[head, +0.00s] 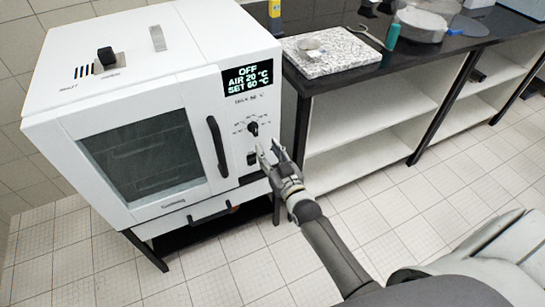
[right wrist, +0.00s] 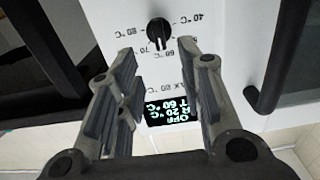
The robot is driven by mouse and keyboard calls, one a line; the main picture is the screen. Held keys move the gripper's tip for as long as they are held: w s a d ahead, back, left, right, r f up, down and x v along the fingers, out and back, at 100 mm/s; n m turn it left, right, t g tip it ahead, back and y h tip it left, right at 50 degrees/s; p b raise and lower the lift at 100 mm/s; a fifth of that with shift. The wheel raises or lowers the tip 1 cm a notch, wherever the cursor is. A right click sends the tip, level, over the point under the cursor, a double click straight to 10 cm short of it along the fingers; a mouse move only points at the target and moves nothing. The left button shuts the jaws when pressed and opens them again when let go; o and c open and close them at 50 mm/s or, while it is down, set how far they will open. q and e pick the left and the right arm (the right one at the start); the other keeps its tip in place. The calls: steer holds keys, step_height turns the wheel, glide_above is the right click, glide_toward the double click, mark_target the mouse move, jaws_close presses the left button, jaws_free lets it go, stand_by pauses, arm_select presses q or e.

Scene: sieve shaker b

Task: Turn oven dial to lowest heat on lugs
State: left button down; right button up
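The white oven (head: 60,115) stands at the left in the head view. Its black dial (head: 253,128) sits on the right front panel, under a display (head: 248,77) reading OFF, AIR 20 °C, SET 60 °C. In the right wrist view, the dial (right wrist: 158,33) is seen upside down, with marks from 40 °C at right to 80 °C at left. My right gripper (head: 269,150) is open just in front of the panel, slightly below and right of the dial. In the wrist view its fingers (right wrist: 155,55) are apart with nothing between them. My left gripper is out of view.
A vertical black door handle (head: 217,147) stands out left of the dial. A dark switch (head: 252,157) is below the dial, partly behind the gripper. A dark-topped bench (head: 335,82) with a speckled slab (head: 345,62) stands right of the oven. Open tiled floor lies in front.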

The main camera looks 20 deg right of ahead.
steer(key=shift+s, duration=1.25)
steer(key=s+a+f+g, duration=0.1)
steer(key=s+f+g, duration=0.2)
steer(key=s+f, duration=0.55)
steer(key=s+a+f+n+g, duration=0.1)
steer(key=s+f+g, duration=0.25)
steer(key=f, duration=0.95)
steer(key=s+a+f+g, duration=0.1)
steer(key=s+f+g, duration=0.2)
steer(key=s+f, duration=0.6)
steer(key=s+d+f+g, duration=0.1)
steer(key=s+f+g, duration=0.2)
steer(key=s+f, duration=0.4)
steer(key=s+d+f+n+g+p, duration=0.1)
steer(key=s+f+g, duration=0.3)
steer(key=s, duration=1.5)
step_height(320, 180, down, 3)
steer(key=shift+s+f, duration=0.2)
steer(key=shift+s, duration=0.15)
